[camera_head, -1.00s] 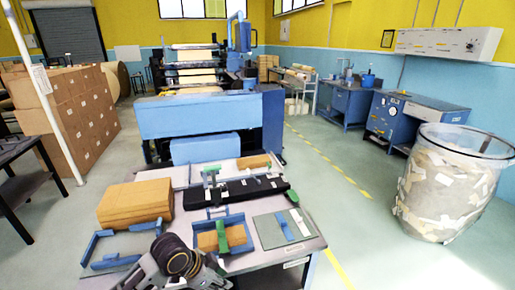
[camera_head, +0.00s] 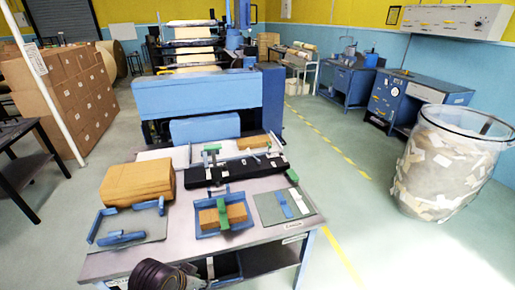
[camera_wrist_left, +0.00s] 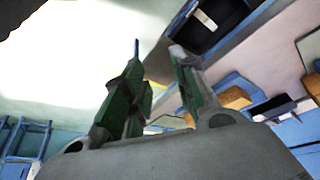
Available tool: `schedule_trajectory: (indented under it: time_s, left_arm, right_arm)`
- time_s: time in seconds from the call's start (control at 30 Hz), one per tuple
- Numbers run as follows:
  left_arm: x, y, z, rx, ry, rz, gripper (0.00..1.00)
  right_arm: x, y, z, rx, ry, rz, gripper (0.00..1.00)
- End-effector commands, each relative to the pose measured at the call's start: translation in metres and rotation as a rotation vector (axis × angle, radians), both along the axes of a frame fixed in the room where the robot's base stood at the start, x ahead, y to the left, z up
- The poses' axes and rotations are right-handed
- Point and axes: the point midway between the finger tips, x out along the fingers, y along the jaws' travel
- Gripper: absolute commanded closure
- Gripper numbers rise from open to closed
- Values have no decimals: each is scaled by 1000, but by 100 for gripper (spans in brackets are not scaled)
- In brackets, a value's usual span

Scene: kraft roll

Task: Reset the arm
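My left gripper shows in the left wrist view (camera_wrist_left: 157,75) with its two green-padded fingers apart and no object visible between them. In the head view, a black ringed part of my arm (camera_head: 158,275) is at the bottom edge, low at the front of the worktable (camera_head: 180,242). The fingers cannot be made out clearly there. My right gripper is in neither current view.
The worktable bears a brown stack (camera_head: 137,183), a blue tray (camera_head: 205,233) with brown pieces under a green clamp, a black bar (camera_head: 205,178) and a grey board (camera_head: 270,210). A blue machine (camera_head: 195,95) stands behind. A scrap-filled bin (camera_head: 445,165) stands right; the floor between is clear.

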Motion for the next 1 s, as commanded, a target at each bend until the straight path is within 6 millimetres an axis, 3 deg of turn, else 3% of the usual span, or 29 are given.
schedule_trajectory:
  time_s: [0.67, 1.0]
  left_arm:
    - [-46, 50, -11, 69, 68, 259, 72]
    - [-36, 48, -47, 71, 79, 252, 72]
  right_arm:
    - [0, 0, 0, 0, 0, 0, 60]
    - [0, 0, 0, 0, 0, 0, 60]
